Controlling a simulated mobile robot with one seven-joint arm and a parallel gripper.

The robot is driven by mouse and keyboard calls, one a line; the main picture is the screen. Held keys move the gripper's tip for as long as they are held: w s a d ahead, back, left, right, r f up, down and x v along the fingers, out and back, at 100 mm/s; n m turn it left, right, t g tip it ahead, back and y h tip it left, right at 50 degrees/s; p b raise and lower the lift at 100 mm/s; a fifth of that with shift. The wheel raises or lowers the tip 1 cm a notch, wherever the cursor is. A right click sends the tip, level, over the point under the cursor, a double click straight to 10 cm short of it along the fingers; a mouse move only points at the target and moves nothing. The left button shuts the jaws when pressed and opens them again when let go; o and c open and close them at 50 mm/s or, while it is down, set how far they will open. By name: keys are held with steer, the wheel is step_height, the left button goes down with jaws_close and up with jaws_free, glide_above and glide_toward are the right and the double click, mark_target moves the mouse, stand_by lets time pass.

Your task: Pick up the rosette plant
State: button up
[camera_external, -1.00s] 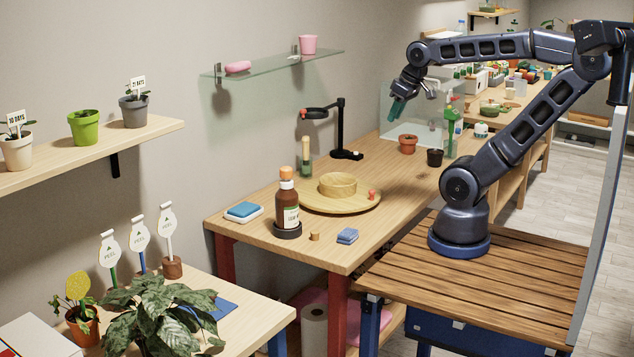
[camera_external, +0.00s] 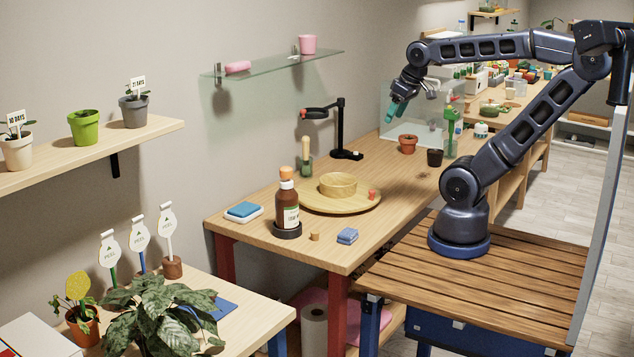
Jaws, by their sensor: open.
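My gripper (camera_external: 396,109) hangs in the air over the far end of the wooden table (camera_external: 270,244), in front of the clear glass box (camera_external: 417,126). Its teal fingertip part shows and it is open, with nothing seen in it. Below and beyond it on the table stand a small terracotta pot (camera_external: 407,144) and a small dark pot (camera_external: 435,158), apart from the gripper. What grows in these pots is too small to tell. I cannot pick out a rosette plant for sure.
A round wooden board (camera_external: 362,202) bears a wooden bowl (camera_external: 338,180). A brown bottle (camera_external: 288,205) stands near the front, a black lamp-like stand (camera_external: 341,125) behind. A green bottle (camera_external: 451,138) stands by the glass box. A large leafy plant (camera_external: 165,310) is at lower left.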

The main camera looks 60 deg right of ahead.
steer(key=o, duration=0.8)
steer(key=shift+o, duration=0.2)
steer(key=w+d+r+m+g+h, duration=0.15)
steer(key=w+d+m, duration=0.25)
steer(key=w+d, duration=1.4)
steer(key=m+g, duration=0.2)
steer(key=m, duration=0.4)
glide_above(408, 145)
steer(key=d, duration=0.2)
step_height(408, 145, down, 22)
steer(key=r, duration=0.1)
steer(key=shift+w+d+f, duration=0.2)
steer(key=shift+w+f, duration=0.05)
steer(key=shift+f, duration=1.5)
steer(key=shift+w+d+f, duration=0.2)
steer(key=shift+w+f, duration=0.05)
steer(key=shift+f, duration=1.55)
steer(key=shift+w+d+f, duration=0.2)
steer(key=shift+w+f, duration=0.05)
steer(key=shift+f, duration=1.5)
